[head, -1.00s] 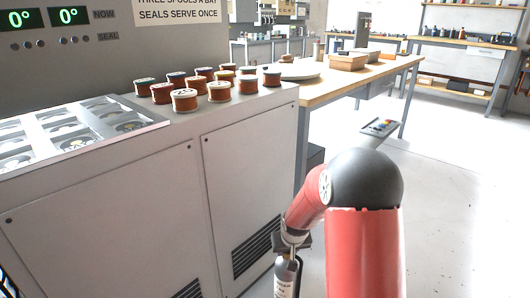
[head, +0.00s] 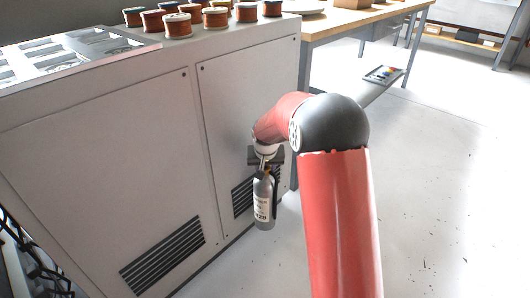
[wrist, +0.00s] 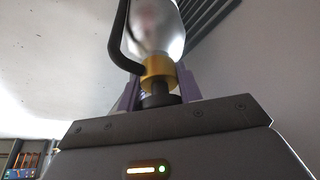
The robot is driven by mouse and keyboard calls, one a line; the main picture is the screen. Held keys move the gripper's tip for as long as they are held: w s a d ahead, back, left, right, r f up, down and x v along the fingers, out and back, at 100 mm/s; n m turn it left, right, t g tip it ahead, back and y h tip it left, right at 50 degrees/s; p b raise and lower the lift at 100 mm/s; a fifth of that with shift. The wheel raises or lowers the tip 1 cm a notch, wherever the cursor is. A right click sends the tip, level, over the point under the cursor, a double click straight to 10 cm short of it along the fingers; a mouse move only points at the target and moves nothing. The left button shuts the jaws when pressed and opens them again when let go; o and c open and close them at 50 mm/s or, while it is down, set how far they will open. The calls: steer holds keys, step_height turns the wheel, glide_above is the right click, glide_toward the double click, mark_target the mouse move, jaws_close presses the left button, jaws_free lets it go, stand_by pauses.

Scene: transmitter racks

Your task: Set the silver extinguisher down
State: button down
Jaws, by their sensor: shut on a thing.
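The silver extinguisher (head: 264,200) hangs upright below my gripper (head: 264,162) in the head view, in front of the grey cabinet's lower vent. It has a pale label and a dark hose along its side. In the wrist view its silver body (wrist: 158,25), brass-coloured collar (wrist: 158,70) and black hose show close up. My gripper (wrist: 158,100) is shut on the extinguisher's neck, just past the collar. The extinguisher's base appears to be near the floor, but I cannot tell whether it touches.
The grey cabinet (head: 110,160) fills the left, with several wire spools (head: 178,25) on top. A wooden workbench (head: 340,18) stands behind. The pale floor (head: 440,200) on the right is clear.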

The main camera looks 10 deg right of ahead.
mark_target(265, 198)
step_height(265, 198, down, 15)
steer(key=shift+w+r+b, duration=0.15)
steer(key=shift+r+b, duration=0.05)
steer(key=shift+b, duration=0.8)
steer(key=shift+f, duration=0.1)
steer(key=c, duration=1.3)
jaws_free()
steer(key=shift+f, duration=0.2)
steer(key=shift+c, duration=0.2)
steer(key=o, duration=0.4)
